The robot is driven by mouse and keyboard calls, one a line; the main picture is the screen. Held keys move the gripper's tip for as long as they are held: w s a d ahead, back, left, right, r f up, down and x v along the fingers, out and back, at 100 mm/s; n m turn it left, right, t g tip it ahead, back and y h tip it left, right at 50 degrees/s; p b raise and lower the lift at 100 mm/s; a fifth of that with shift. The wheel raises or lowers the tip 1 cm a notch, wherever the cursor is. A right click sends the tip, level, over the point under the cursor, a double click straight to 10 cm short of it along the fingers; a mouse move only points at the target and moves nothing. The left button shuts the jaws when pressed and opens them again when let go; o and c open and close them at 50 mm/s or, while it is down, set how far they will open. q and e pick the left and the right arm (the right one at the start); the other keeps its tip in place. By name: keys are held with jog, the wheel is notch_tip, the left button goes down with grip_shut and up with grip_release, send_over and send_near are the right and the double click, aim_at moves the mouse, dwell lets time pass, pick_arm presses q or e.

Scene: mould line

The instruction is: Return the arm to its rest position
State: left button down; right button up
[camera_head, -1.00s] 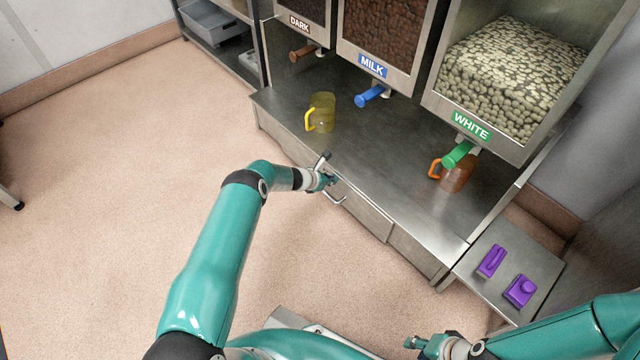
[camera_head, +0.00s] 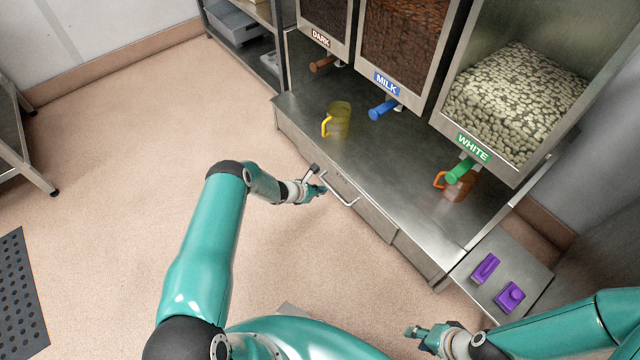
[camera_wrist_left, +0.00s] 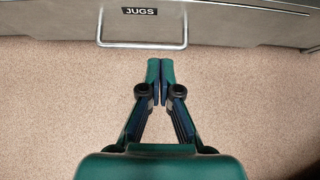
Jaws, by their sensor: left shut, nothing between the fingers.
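My left gripper (camera_head: 319,190) is in front of the steel counter, near a drawer handle (camera_head: 341,189), over the floor. In the left wrist view its two fingers (camera_wrist_left: 160,68) are together with nothing between them. The handle bar (camera_wrist_left: 142,46) and the drawer front labelled JUGS (camera_wrist_left: 220,20) lie just past the fingertips, apart from them in that picture. My right gripper (camera_head: 413,333) is at the bottom of the head view, left of its arm and away from the counter. It is too small to tell whether its fingers are open or shut.
A yellow-handled jug (camera_head: 339,122) and an orange-handled jug (camera_head: 459,187) stand on the steel counter (camera_head: 400,166) below the DARK, MILK and WHITE dispensers. Two purple objects (camera_head: 485,268) lie on a side shelf (camera_head: 529,266). The floor (camera_head: 110,170) to the left is open.

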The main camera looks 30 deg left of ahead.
pick_arm(q)
jog(key=w+d+r+m+h, duration=0.1)
jog(key=w+d+r+m, duration=0.15)
jog(key=d+r, duration=0.45)
jog(key=s+d+r+m+g+h, duration=0.25)
jog(key=s+d+m+g, duration=0.2)
jog(key=s+d, duration=0.3)
jog(key=s+d+r+m+g+y, duration=0.1)
jog(key=s+d+r+m, duration=0.1)
jog(key=s+m, duration=0.6)
jog(key=s+d+r+m+g+y, duration=0.1)
jog(key=s+d+r+m+g, duration=0.1)
jog(key=s+m, duration=0.7)
jog(key=s+d+r+m+g+y, duration=0.15)
jog(key=s+m, duration=0.35)
jog(key=s, duration=0.6)
notch_tip(320, 180, up, 25)
jog(key=p, duration=2.5)
jog(key=shift+w+r+m+t, duration=0.2)
jog(key=shift+w+m+t, duration=0.1)
jog(key=shift+w, duration=0.1)
